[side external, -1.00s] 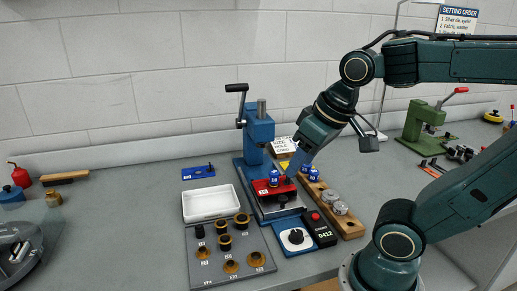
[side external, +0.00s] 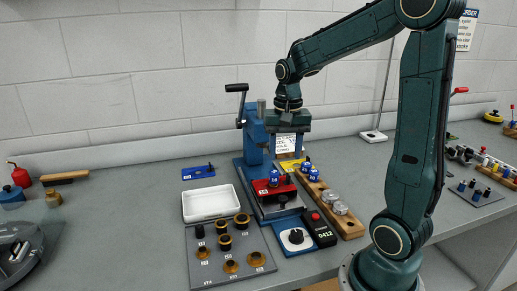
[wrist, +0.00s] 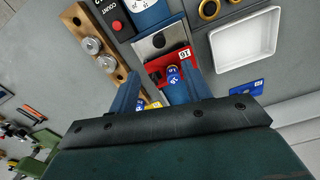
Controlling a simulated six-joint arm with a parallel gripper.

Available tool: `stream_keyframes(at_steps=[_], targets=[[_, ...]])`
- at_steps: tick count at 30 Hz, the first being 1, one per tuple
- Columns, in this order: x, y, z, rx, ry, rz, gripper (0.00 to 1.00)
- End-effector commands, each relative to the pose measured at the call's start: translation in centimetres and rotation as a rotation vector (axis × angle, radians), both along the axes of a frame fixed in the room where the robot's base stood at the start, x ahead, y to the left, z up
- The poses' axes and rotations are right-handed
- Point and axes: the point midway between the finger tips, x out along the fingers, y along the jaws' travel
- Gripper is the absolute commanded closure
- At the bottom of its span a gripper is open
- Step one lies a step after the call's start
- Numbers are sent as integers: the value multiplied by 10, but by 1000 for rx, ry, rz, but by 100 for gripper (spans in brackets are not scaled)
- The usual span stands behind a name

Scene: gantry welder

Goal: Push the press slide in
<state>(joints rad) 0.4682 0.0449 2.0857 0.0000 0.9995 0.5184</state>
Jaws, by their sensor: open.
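The press (side external: 257,130) is blue, with a black-knobbed lever at its upper left. A blue die (side external: 273,178) stands on the slide. The red slide (wrist: 158,64) and the blue die (wrist: 172,72) also show in the wrist view. My gripper (side external: 286,152) is open, pointing down behind the slide and just right of the press column. In the wrist view my gripper (wrist: 160,88) shows two blue fingers spread wide with nothing held between them. It does not visibly touch the slide.
A wooden rack (side external: 345,224) with blue-topped dies and metal discs stands right of the press. A counter box (side external: 318,229) and dial box (side external: 296,240) are in front. A white tray (side external: 186,206) lies left. A printed card (side external: 288,146) stands behind.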

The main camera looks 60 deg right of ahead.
Motion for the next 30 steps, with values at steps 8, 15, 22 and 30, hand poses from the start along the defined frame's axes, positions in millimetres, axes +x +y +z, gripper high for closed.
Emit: stream_keyframes(at_steps=[8, 15, 22, 30], targets=[[1, -5, -4, 6, 11, -27, 52], [1, -5, -12, 6, 12, -25, 52], [1, -5, -36, 8, 14, -24, 52], [1, -5, -77, 8, 16, -24, 52]])
